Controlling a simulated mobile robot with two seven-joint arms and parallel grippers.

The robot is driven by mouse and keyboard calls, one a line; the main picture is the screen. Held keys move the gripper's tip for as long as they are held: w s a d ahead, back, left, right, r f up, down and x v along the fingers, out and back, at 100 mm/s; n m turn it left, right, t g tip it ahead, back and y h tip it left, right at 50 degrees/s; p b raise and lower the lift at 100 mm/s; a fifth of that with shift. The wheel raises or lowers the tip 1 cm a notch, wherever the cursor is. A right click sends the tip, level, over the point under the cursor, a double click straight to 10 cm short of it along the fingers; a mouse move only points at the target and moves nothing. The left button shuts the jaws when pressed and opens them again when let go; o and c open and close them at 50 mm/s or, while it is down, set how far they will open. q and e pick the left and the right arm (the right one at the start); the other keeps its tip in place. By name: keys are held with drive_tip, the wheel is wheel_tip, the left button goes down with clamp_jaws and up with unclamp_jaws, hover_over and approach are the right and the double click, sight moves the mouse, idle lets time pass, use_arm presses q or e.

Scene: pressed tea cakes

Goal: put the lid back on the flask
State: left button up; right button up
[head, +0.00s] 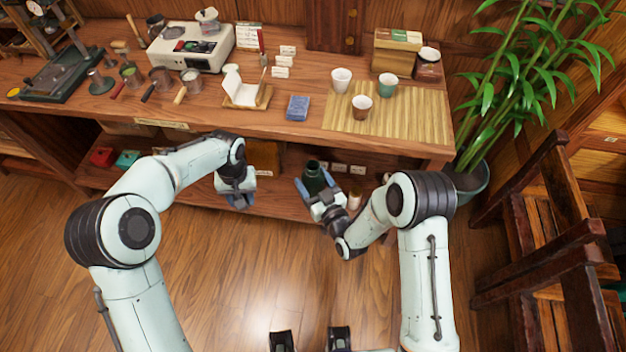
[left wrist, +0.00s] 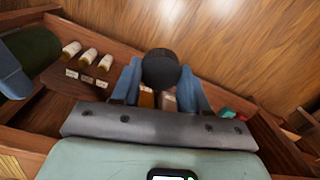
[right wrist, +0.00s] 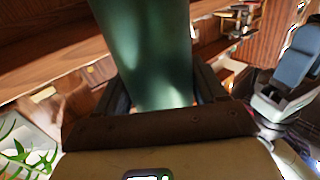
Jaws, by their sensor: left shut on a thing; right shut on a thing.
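The dark green flask (head: 313,181) is upright in front of the shelf, its dark open mouth facing up in the head view. My right gripper (head: 317,190) is shut around its body, and the flask fills the middle of the right wrist view (right wrist: 150,50). My left gripper (head: 239,201) is to the left of the flask, apart from it. In the left wrist view it is shut on a round black lid (left wrist: 161,68). Part of the flask also shows at the left of the left wrist view (left wrist: 28,62).
The wooden counter (head: 300,130) is just behind both grippers, with cups on a bamboo mat (head: 430,115) and a blue box (head: 298,107). Several pale jars (left wrist: 88,58) with small labels stand on the lower shelf. A potted bamboo (head: 470,180) and a chair (head: 560,240) are at right.

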use_arm(q)
drive_tip(key=w+d+r+n, duration=0.2)
drive_tip(key=d+r, duration=0.6)
drive_tip(key=d, duration=0.1)
drive_tip(key=w+d+r+n, duration=0.2)
drive_tip(key=d+r, duration=0.6)
drive_tip(key=d, duration=0.2)
drive_tip(key=shift+w+d, duration=0.15)
drive_tip(key=shift+f, duration=0.1)
drive_tip(key=shift+f, duration=1.95)
drive_tip(key=shift+f, duration=0.1)
